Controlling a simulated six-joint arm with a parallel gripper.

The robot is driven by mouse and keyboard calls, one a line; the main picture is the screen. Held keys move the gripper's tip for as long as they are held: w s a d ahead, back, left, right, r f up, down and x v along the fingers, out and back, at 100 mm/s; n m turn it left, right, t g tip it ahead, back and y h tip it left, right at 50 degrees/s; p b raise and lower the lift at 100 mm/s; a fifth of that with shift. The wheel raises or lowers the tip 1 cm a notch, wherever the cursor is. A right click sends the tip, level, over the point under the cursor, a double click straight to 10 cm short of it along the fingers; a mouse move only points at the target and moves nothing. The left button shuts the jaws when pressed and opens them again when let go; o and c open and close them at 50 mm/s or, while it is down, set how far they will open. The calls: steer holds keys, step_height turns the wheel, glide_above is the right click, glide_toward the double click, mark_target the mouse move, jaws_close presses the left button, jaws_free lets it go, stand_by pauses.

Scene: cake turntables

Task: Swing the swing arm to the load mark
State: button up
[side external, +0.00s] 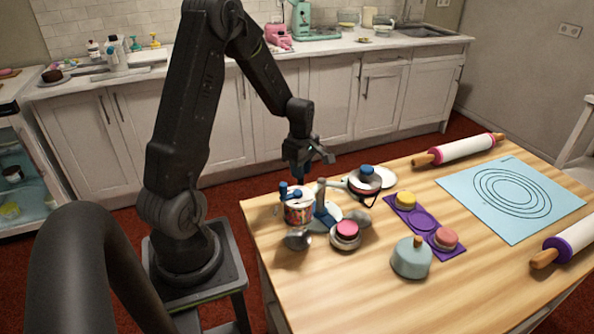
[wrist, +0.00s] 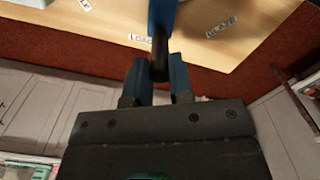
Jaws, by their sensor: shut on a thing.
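My gripper (wrist: 158,76) has its two blue fingers shut on a dark handle (wrist: 159,58) in the wrist view. A blue bar (wrist: 162,18), seemingly part of the swing arm, runs from the handle toward the top edge. The load mark is a white label (wrist: 140,39) reading LOAD, on the wood just left of the bar. The exact grip is too small to tell there.
A GLAZE label (wrist: 221,25) lies right of the bar. A patterned tin (side external: 298,212), a pink-topped cake stand (side external: 346,232), a blue-topped one (side external: 366,180), a purple tray (side external: 424,222) and a grey-green pot (side external: 411,260) stand close. A blue mat (side external: 460,190) lies farther right.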

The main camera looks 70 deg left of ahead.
steer(key=shift+w, duration=0.7)
steer(key=shift+w, duration=0.3)
steer(key=o, duration=0.7)
steer(key=shift+a, duration=0.1)
steer(key=shift+o, duration=0.2)
step_height(320, 180, up, 7)
